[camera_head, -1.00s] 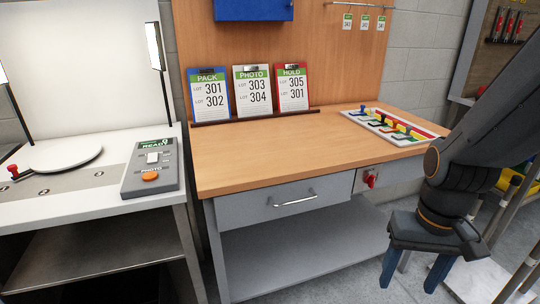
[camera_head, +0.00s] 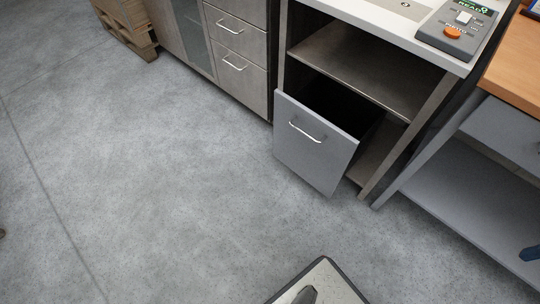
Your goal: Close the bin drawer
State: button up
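The bin drawer (camera_head: 312,158) has a plain grey front with a silver bar handle (camera_head: 308,132). It stands pulled out from the lower part of the white-topped bench (camera_head: 425,47), and its dark inside shows behind the front.
A grey cabinet with handled drawers (camera_head: 240,62) stands left of the bench, and a wooden pallet stack (camera_head: 128,22) is farther left. The wooden-topped table (camera_head: 515,62) with a lower shelf is at right. The grey floor (camera_head: 150,190) before the drawer is clear.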

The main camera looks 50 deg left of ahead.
aim_at(322, 130)
jog(key=u, duration=1.75)
